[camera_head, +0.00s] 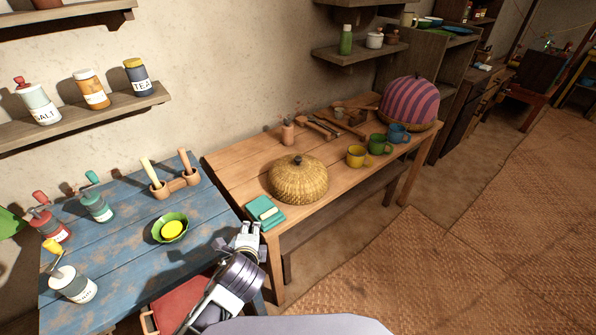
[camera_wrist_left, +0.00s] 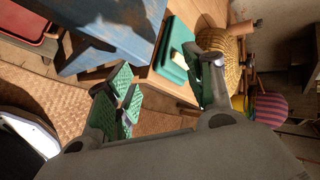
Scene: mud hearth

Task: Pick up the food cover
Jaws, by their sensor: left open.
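A woven straw dome cover (camera_head: 299,182) with a dark knob sits on the wooden table, left of its middle. It also shows partly in the left wrist view (camera_wrist_left: 232,52), behind one finger. A second dome, striped pink and purple (camera_head: 410,101), stands at the table's far right end; I cannot tell which dome the task means. My left gripper (camera_head: 247,236) is open and empty, in front of the wooden table's near left corner and apart from the straw dome. Its spread fingers with green pads show in the left wrist view (camera_wrist_left: 165,88). My right gripper is not in view.
A teal cloth or book with a pale bar (camera_head: 264,212) lies between my left gripper and the straw dome. Yellow (camera_head: 356,156), green (camera_head: 378,144) and blue mugs (camera_head: 398,135) stand right of it. A blue table (camera_head: 122,240) with jars and a bowl is at left.

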